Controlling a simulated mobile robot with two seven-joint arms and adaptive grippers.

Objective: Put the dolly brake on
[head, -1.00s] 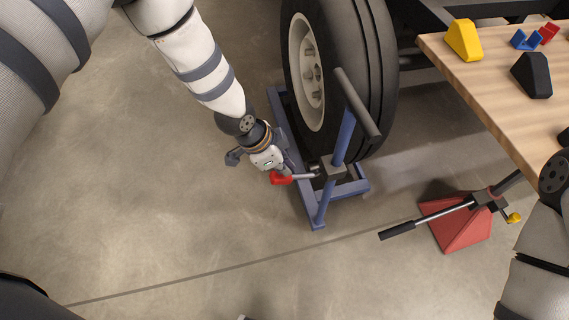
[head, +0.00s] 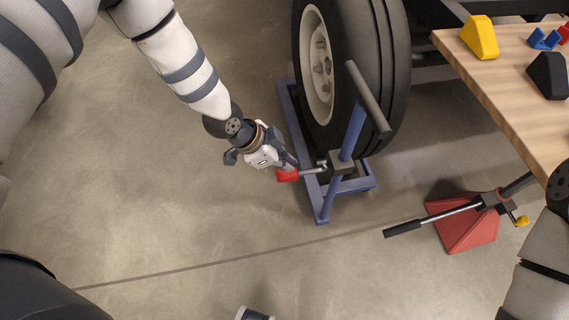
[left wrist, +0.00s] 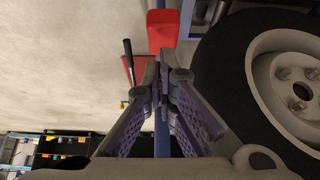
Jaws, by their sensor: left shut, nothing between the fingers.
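The blue wheel dolly (head: 324,208) stands on the floor around the foot of a big tyre (head: 392,100). Its upright carries a dark push bar (head: 367,100). The brake lever (head: 314,170) sticks out to the left from the dolly's block (head: 342,162) and ends in a red grip (head: 287,175). My left gripper (head: 288,163) is shut and empty, close beside the red grip; I cannot tell whether they touch. In the left wrist view the shut fingers (left wrist: 164,88) point toward the red grip (left wrist: 162,30). My right gripper is out of view; only its arm shows.
A red jack stand (head: 466,226) with a black-ended handle (head: 403,229) is to the right of the dolly. A wooden table (head: 500,85) with yellow, black and blue pieces is at the upper right. The floor at left is clear.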

